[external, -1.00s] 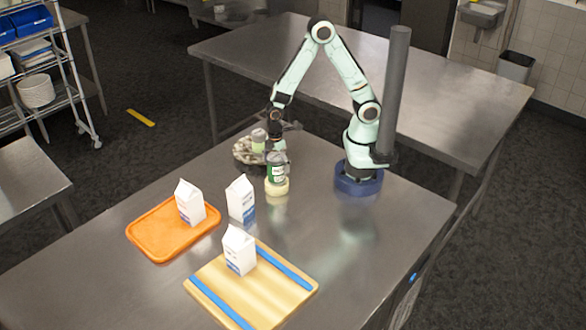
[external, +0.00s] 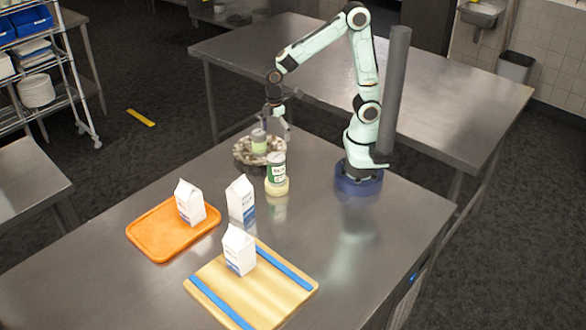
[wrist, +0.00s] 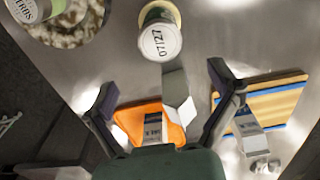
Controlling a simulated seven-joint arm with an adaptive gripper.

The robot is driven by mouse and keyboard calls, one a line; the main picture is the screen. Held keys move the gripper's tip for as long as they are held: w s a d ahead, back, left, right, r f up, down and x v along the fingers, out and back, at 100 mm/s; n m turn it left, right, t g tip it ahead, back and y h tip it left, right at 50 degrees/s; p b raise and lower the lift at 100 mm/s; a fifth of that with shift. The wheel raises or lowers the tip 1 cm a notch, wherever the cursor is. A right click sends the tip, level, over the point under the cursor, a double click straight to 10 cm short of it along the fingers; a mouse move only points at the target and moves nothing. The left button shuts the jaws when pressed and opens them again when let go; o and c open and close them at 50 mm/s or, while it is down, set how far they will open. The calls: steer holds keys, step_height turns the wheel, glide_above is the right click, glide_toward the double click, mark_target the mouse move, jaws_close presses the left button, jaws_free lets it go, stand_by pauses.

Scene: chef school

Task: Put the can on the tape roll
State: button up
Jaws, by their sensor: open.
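A green can with a white label (external: 276,168) stands upright on a pale yellow tape roll (external: 276,189) on the steel table. In the wrist view the can's pale top (wrist: 160,40) is at the upper middle, with the roll's yellow edge (wrist: 171,8) showing beyond it. My gripper (external: 280,128) is behind and above the can, apart from it. In the wrist view its two fingers (wrist: 162,86) are spread wide with nothing between them.
A second, lighter green can (external: 259,142) sits in a mottled bowl (external: 243,155) near my gripper. Milk cartons stand on the orange tray (external: 150,241), the bare table (external: 241,198) and the wooden board (external: 262,302). The table's right side is clear.

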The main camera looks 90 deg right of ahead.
steer(key=s+r+m, duration=0.2)
steer(key=s+m, duration=0.2)
steer(key=s, duration=0.3)
steer(key=s+r+m, duration=0.2)
steer(key=s+m, duration=0.1)
steer(key=s, duration=0.5)
steer(key=shift+s+d+r+m+y, duration=0.15)
steer(key=shift+d+r+m+y, duration=0.2)
steer(key=shift+d+m+y, duration=0.1)
